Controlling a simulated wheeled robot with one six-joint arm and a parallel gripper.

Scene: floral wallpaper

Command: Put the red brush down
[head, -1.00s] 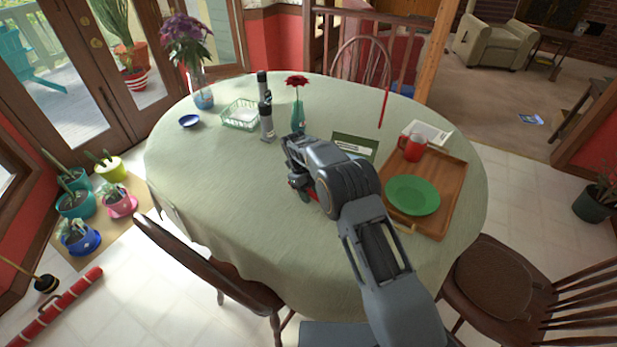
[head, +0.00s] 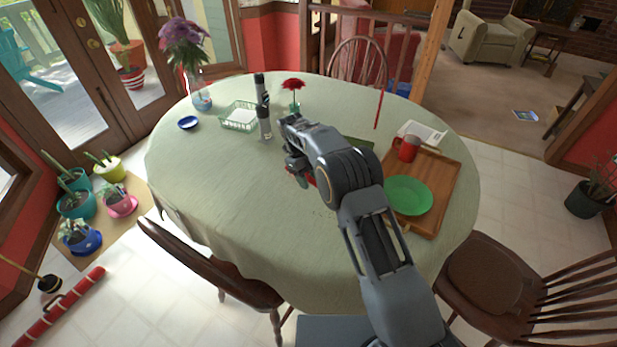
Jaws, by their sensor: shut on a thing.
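My gripper (head: 297,168) is over the middle of the table, pointing down, shut on a red thing that I take for the red brush (head: 304,181). Only small red parts of it show at the fingers; my wrist and arm hide the rest. I cannot tell whether it touches the cloth. The table (head: 225,195) has a pale green cloth, with bare cloth left of and in front of my gripper.
A wooden tray (head: 437,197) with a green plate (head: 407,195) and red mug (head: 407,148) lies right of my arm. Pepper mills (head: 264,123), a flower vase (head: 294,107), a green basket (head: 236,118) and a blue bowl (head: 188,122) stand behind and to the left.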

